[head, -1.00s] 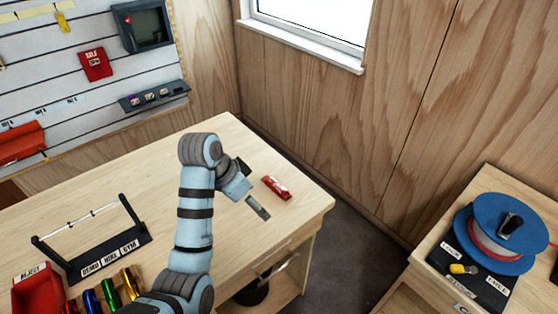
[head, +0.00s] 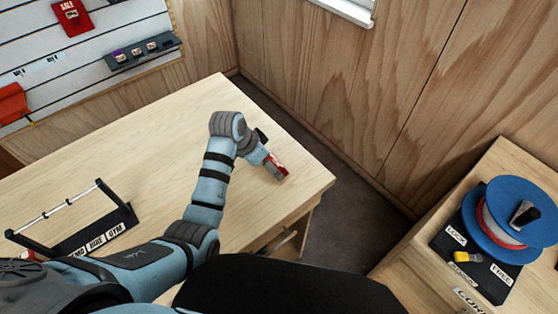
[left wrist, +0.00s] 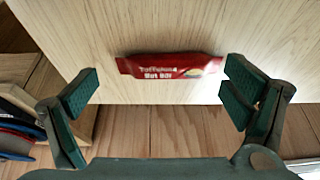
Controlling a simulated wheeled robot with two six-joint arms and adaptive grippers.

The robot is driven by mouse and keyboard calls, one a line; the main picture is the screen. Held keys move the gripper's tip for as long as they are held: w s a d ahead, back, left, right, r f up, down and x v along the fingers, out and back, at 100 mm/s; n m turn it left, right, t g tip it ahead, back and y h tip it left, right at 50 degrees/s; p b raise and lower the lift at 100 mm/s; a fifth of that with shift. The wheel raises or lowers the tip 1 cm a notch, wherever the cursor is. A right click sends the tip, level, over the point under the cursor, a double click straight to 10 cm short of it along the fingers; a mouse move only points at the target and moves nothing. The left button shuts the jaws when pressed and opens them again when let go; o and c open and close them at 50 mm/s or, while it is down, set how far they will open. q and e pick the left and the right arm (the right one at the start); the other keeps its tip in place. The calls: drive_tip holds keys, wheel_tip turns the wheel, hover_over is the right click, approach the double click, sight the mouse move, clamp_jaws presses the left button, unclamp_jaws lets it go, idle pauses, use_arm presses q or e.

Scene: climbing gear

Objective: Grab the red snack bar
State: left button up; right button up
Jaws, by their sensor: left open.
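The red snack bar (left wrist: 168,67) lies flat on the wooden table (head: 150,140), close to its right corner. In the left wrist view it lies crosswise ahead of my open left gripper (left wrist: 160,97), with the bar's right end close to the right finger. In the head view the left gripper (head: 273,167) is over the snack bar (head: 279,160) and hides part of it. The fingers do not close on the bar. My right gripper does not show.
A black rack (head: 90,232) with a bar stands on the table at the left. A blue cable reel (head: 520,213) sits on a separate bench at the right. A gap with dark floor (head: 350,205) lies between table and bench. The table around the bar is clear.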

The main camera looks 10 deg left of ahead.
use_arm(q)
drive_tip(key=w+f, duration=0.3)
drive_tip(key=shift+w+a+f, duration=0.1)
drive_tip(key=shift+w+f, duration=0.05)
drive_tip(key=shift+f, duration=0.05)
drive_tip(key=shift+r, duration=0.1)
drive_tip(key=shift+s+d+r, duration=0.15)
drive_tip(key=shift+s+r, duration=0.1)
drive_tip(key=shift+s, duration=0.25)
drive_tip(key=shift+s+d+r, duration=0.1)
drive_tip(key=shift+s+r, duration=0.1)
drive_tip(key=shift+s, duration=0.25)
drive_tip(key=c, duration=1)
drive_tip(key=shift+c, duration=1.3)
drive_tip(key=shift+w+f, duration=0.15)
drive_tip(key=shift+r, duration=0.35)
drive_tip(key=c, duration=0.3)
drive_tip(key=shift+w+a+r, duration=0.1)
drive_tip(key=shift+w+r, duration=0.05)
drive_tip(key=shift+r, duration=0.65)
clamp_jaws()
wheel_tip(320, 180, up, 8)
drive_tip(key=o, duration=1.2)
unclamp_jaws()
drive_tip(key=shift+f, duration=0.15)
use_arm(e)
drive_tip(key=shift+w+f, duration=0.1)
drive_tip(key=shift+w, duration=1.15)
